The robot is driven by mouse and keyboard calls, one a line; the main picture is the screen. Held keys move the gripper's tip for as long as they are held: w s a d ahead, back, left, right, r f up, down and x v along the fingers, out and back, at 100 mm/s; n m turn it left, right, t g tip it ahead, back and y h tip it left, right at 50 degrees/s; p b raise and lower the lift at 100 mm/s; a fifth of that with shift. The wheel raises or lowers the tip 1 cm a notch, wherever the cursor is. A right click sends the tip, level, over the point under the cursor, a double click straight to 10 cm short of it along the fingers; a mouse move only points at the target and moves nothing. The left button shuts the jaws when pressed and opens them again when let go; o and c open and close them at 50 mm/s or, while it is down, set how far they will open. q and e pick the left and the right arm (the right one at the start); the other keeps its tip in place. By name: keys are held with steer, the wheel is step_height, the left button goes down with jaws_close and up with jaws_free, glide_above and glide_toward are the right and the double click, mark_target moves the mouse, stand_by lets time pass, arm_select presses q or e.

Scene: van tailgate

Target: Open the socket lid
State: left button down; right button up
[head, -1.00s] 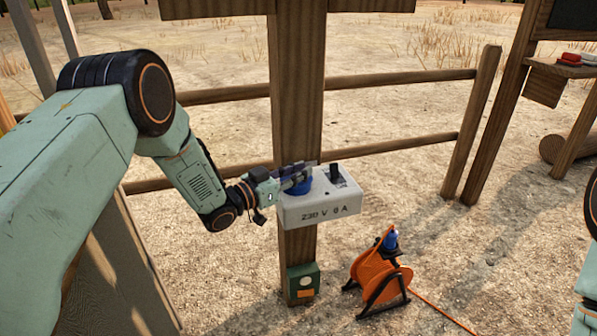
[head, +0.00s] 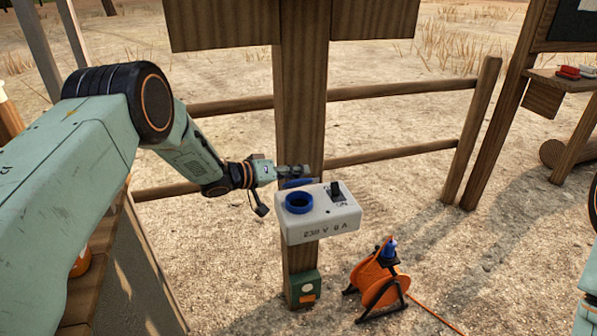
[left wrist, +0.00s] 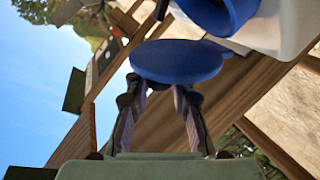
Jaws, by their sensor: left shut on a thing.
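A white socket box (head: 318,222) marked 230 V 6 A is fixed to a wooden post. The blue ring of its socket (head: 299,202) shows on top, uncovered. The blue lid (head: 297,183) stands raised at the back edge of the box, behind the ring. My left gripper (head: 292,171) is shut on the lid, behind the box. In the left wrist view, the lid's round blue disc (left wrist: 178,61) sits at my left gripper's fingertips (left wrist: 160,90), apart from the blue socket ring (left wrist: 222,12). My right gripper is out of view.
A black switch (head: 336,188) stands on the box. Below are a small green box (head: 303,289) on the post and an orange cable reel (head: 379,277) with a blue plug (head: 389,248). Rails run behind the post (head: 302,100). Open ground lies right of the box.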

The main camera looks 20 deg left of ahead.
arm_select(q)
steer(key=shift+w+a+n+g, duration=0.4)
steer(key=shift+n, duration=0.2)
steer(key=shift+w+a+n+g, duration=0.3)
steer(key=shift+w+n, duration=0.1)
steer(key=shift+n, duration=0.1)
steer(key=shift+w+a+f+n+g+h+b, duration=0.15)
steer(key=shift+w+a+n+g+h+b, duration=0.25)
steer(key=shift+n+b, duration=0.45)
steer(key=shift+w+a+n+g+h+b, duration=0.3)
steer(key=shift+w+n+g+b, duration=0.35)
steer(key=shift+b, duration=0.75)
steer(key=c, duration=1.3)
jaws_free()
steer(key=shift+o, duration=0.5)
steer(key=shift+d, duration=0.1)
